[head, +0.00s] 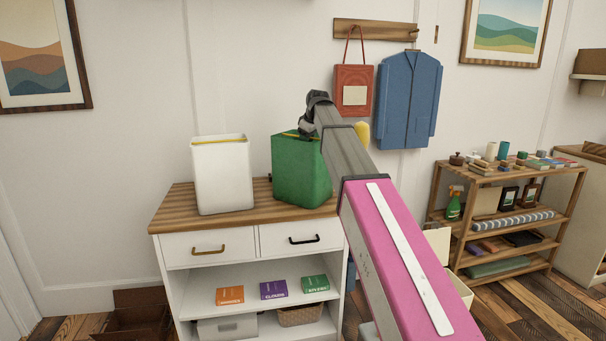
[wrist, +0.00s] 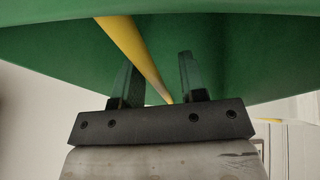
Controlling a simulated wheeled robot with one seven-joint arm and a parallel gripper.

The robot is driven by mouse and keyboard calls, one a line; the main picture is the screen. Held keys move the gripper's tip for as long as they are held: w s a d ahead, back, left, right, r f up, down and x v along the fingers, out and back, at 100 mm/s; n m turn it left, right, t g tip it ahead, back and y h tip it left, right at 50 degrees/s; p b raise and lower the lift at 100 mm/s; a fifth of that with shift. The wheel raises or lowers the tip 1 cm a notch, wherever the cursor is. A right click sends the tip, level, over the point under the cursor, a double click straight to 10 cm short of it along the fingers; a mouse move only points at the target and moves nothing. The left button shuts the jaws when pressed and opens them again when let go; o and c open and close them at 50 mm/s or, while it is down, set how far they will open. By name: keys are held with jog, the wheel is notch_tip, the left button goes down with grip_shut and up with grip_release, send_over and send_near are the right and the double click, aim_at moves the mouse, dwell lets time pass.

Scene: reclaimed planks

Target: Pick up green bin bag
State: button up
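The green bin bag (head: 298,175) stands upright on the wooden top of the white cabinet, right of the white bin. A yellow drawstring shows at its top edge. My gripper (head: 308,130) is at the bag's top rim in the head view, where its fingertips are hard to make out. In the wrist view, my gripper (wrist: 157,72) has its two fingers apart, with the green bag (wrist: 230,50) filling the space ahead. The yellow drawstring (wrist: 135,48) runs slantwise through the gap between the fingers. I cannot tell whether either finger touches the bag.
The white bin (head: 222,175) with a yellow rim band stands left of the bag on the cabinet top (head: 182,212). A red bag (head: 353,88) and a blue jacket (head: 408,100) hang behind. A wooden shelf unit (head: 510,225) with small goods stands at right.

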grip_shut()
dwell(0.3)
notch_tip(320, 180, up, 9)
jog(key=shift+r, duration=0.7)
